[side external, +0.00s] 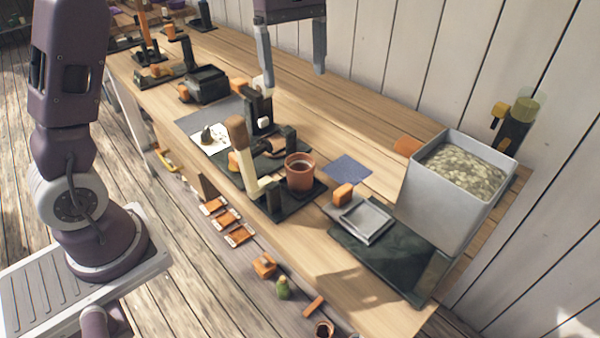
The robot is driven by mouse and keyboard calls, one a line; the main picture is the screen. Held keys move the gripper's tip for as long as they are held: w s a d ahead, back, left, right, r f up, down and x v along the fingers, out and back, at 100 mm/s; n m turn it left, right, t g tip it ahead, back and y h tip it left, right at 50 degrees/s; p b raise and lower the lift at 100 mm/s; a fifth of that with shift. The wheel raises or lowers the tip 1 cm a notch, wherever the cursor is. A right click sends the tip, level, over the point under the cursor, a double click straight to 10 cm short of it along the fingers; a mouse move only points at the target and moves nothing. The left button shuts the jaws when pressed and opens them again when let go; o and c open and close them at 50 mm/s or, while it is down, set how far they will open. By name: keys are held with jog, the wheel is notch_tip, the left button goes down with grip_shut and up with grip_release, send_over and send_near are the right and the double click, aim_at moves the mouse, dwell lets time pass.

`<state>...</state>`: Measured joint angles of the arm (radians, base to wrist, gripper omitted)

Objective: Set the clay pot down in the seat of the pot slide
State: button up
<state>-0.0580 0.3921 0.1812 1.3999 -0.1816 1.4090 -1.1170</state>
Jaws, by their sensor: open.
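The clay pot (299,174) is a small reddish-brown pot. It stands upright at the right end of a dark base (283,211), beside a post with a brown and cream handle (244,155). A grey square tray (366,221) with a raised rim lies to its right on a dark green plate, with an orange knob (342,195) at its back left. The tray looks empty; I cannot tell for sure whether it is the seat of the pot slide. My gripper (294,82) is open and empty, with its fingers pointing down, above and behind the pot and apart from it.
A tall grey bin (433,215) of pale granular material stands at the right. A blue mat (348,168) lies behind the pot. Dark fixtures with orange parts, including a black box (207,84), line the bench to the left. Small items lie along the lower front.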

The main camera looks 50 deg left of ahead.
aim_at(300, 161)
jog(key=f, duration=1.5)
jog(key=d+f, duration=0.1)
jog(key=f, duration=0.7)
jog(key=shift+w+d+f, duration=0.1)
jog(key=shift+c, duration=0.3)
jog(key=c, duration=1.5)
